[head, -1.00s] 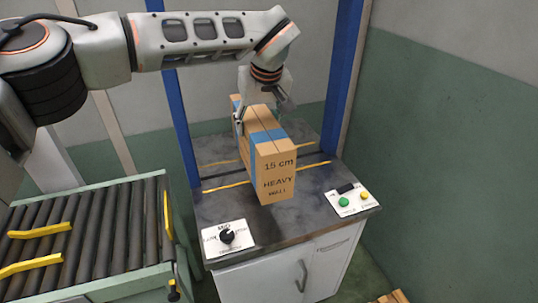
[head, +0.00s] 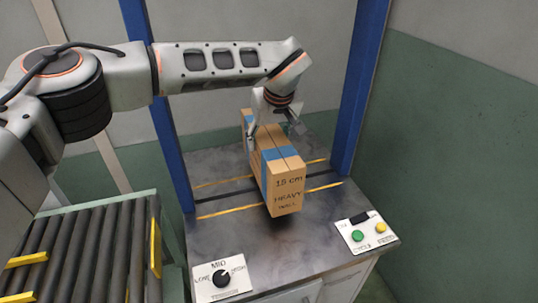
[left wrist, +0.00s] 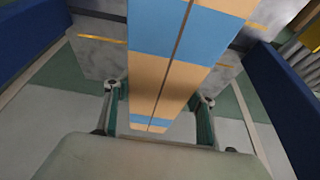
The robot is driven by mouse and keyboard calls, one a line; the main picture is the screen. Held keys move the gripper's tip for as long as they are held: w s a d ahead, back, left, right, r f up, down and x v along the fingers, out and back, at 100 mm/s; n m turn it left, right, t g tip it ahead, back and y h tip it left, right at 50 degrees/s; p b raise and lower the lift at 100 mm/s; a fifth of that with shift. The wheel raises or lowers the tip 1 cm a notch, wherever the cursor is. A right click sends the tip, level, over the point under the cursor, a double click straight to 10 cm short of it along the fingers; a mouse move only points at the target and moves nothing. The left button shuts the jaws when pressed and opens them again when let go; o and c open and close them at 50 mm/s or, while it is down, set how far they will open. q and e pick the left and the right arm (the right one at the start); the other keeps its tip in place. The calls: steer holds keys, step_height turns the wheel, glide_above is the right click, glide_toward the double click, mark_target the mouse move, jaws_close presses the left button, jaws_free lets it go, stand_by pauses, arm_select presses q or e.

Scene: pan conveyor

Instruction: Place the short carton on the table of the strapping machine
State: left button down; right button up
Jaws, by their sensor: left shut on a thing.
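The short carton (head: 286,193) is a brown box with blue bands, marked "15 cm HEAVY WALL". My left gripper (head: 265,128) is shut on its far part from above. In the left wrist view the carton (left wrist: 165,72) runs between the two fingers (left wrist: 158,112). The carton hides the middle of the table's black slot. My right gripper is not in view.
Blue posts (head: 160,100) stand on both sides of the table. A tension dial panel (head: 220,279) is at the table's front left and a button panel (head: 367,232) at its front right. A roller conveyor (head: 85,250) with yellow guides is at left.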

arm_select(q)
steer(key=shift+f, duration=1.95)
steer(key=c, duration=0.8)
jaws_free()
steer(key=shift+f, duration=0.15)
